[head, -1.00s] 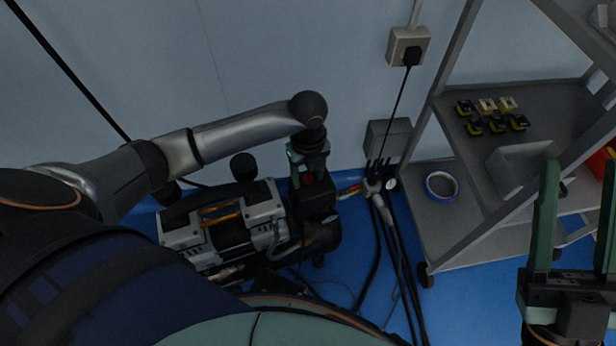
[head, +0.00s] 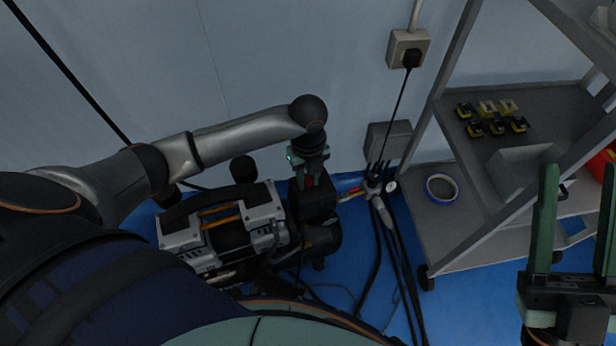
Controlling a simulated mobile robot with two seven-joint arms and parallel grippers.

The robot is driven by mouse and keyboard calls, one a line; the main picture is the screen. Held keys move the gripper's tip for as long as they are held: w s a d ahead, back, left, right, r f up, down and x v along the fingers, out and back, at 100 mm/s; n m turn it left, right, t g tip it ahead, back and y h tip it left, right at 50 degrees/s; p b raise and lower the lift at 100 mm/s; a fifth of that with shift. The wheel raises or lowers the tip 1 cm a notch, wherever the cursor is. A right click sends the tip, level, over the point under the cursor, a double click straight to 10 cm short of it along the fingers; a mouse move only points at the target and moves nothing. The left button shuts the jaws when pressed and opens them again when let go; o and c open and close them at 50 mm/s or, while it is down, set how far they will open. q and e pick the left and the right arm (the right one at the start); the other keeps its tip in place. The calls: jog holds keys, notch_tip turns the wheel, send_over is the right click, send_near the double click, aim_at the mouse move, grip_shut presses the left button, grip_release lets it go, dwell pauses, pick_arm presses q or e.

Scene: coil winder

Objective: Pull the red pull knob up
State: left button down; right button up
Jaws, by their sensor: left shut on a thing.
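The red pull knob (head: 309,181) sits on top of a dark box (head: 314,203) at the right end of the compressor. Only a small part of its red surface shows; the rest is hidden by the gripper. My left gripper (head: 310,177) points down from above and is shut on the knob. Whether the knob has risen from the box cannot be told. My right gripper (head: 576,215) is at the lower right, its two green fingers wide apart and nothing between them.
The silver and black compressor (head: 222,225) stands on the blue floor against the wall. Black cables (head: 377,245) and hose fittings lie to its right. A grey shelf rack (head: 455,225) holds a blue tape roll (head: 441,187) and several small yellow-black parts (head: 492,118).

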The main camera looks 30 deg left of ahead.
aim_at(309, 181)
pick_arm(q)
jog(key=shift+r+p, duration=0.4)
jog(key=shift+p, duration=0.05)
pick_arm(e)
jog(key=shift+r, duration=0.45)
pick_arm(q)
jog(key=c, duration=0.6)
grip_release()
jog(key=shift+c, duration=0.2)
notch_tip(309, 181, up, 6)
jog(key=p, duration=0.5)
jog(key=shift+f+p, duration=0.1)
jog(key=shift+p, duration=0.3)
pick_arm(e)
notch_tip(309, 181, up, 7)
jog(key=shift+d+f+n+t, duration=0.2)
jog(key=shift+d+n+t, duration=0.1)
jog(key=shift+d, duration=0.1)
pick_arm(q)
jog(key=shift+d, duration=0.1)
pick_arm(e)
jog(key=shift+s+f, duration=0.15)
